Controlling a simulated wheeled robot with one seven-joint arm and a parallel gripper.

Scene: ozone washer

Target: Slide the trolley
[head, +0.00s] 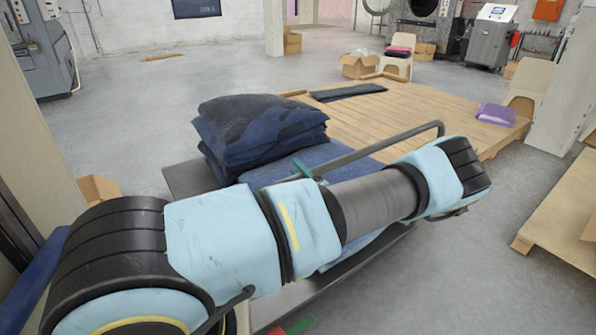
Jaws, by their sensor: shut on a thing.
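The trolley (183,181) is a low dark grey platform with a dark tubular handle (400,136). It carries a stack of folded dark blue jeans (262,128), with more blue cloth (312,155) lying flat beside the stack. My light blue and black arm crosses in front and covers much of the near part of the trolley. A small green piece, seemingly a fingertip of my gripper (303,169), shows at the handle bar, closed on it. The rest of the gripper is hidden behind my arm.
A low wooden pallet platform (400,112) lies just beyond the trolley, with dark folded cloth (348,92) and a purple packet (496,115) on it. A pillar (572,85) and another wooden platform (560,215) stand right. Open floor (130,130) lies left.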

